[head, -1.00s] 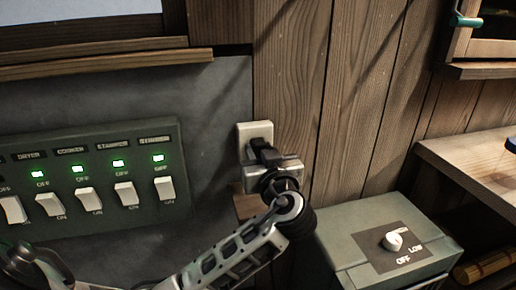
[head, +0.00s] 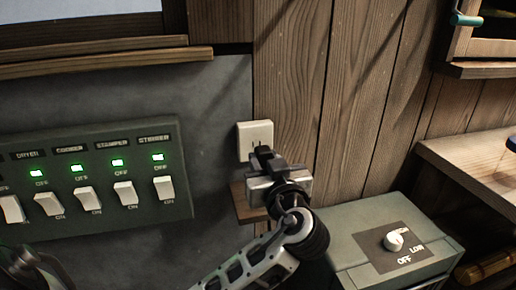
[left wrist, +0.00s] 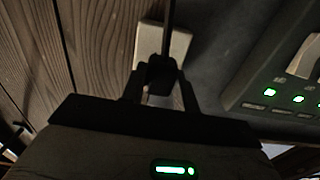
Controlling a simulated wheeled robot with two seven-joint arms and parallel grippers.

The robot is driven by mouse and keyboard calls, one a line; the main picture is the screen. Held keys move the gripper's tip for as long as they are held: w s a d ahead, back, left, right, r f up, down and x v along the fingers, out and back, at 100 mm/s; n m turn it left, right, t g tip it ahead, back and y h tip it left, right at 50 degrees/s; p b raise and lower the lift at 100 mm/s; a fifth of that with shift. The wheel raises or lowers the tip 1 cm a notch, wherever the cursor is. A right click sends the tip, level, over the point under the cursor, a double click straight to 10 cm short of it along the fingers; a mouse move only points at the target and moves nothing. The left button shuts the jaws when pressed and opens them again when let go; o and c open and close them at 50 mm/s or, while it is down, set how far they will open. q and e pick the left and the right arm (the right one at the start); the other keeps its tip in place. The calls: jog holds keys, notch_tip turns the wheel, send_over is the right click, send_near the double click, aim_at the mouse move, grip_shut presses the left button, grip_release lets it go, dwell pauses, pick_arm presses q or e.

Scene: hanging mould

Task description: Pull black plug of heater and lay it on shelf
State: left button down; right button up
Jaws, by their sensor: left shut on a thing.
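My left gripper (head: 264,160) is shut on the black plug (head: 262,152), just in front of the white wall socket (head: 255,131). The plug's prongs seem to show, with the plug off the socket face. In the left wrist view the black plug (left wrist: 160,74) sits between my fingertips (left wrist: 158,88), with the socket plate (left wrist: 176,43) behind it and a dark cable running up. A small wooden shelf (head: 239,203) is below the socket, partly hidden by my gripper. The green heater (head: 352,246) stands at the lower right, its knob (head: 394,240) near OFF.
A switch panel (head: 100,222) with several white switches and green lights is on the wall at the left. A wooden counter (head: 470,165) is at the right. The wooden wall between them is bare.

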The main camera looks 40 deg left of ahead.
pick_arm(q)
jog(key=shift+v, duration=1.15)
